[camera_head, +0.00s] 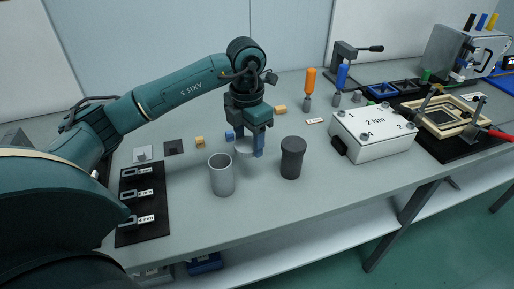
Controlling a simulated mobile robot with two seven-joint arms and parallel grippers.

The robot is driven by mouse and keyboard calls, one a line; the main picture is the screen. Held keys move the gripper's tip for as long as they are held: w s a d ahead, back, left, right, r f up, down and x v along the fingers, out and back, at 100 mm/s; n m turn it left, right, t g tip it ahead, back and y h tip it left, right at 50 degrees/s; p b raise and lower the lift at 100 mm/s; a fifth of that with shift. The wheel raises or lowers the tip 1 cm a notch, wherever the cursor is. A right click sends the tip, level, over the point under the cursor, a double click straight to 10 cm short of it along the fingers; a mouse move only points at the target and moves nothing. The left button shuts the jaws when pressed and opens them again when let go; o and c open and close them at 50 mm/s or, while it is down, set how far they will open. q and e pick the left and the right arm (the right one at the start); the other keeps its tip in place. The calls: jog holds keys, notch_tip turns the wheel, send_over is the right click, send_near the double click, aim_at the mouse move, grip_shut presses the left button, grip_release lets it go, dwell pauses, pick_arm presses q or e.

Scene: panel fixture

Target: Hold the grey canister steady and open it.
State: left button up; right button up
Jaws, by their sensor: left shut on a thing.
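The grey canister (221,177) stands upright on the bench, its top open and its dark inside showing. My left gripper (246,143) is behind and to the right of it, apart from it, pointing down. Its blue fingers are shut on a pale grey round piece (244,147) that looks like a lid. I cannot tell whether this piece is touching the bench. My right gripper is not in view.
A black rack (127,214) with labelled parts lies at the left. A white box (372,136) marked "2 Nm" stands at the right, with screwdrivers (309,88) behind it. Small yellow blocks (200,141) lie behind. The bench's front middle is clear.

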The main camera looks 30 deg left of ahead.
pick_arm(q)
jog(key=shift+w+a+n, duration=0.35)
jog(key=shift+a+n, duration=0.1)
jog(key=shift+n, duration=0.65)
send_over(248, 173)
notch_tip(248, 173, down, 5)
jog(key=shift+s+f, duration=0.1)
jog(key=shift+f, duration=0.05)
jog(key=shift+d+f, duration=0.1)
jog(key=shift+f, duration=2.3)
jog(key=o, duration=1.1)
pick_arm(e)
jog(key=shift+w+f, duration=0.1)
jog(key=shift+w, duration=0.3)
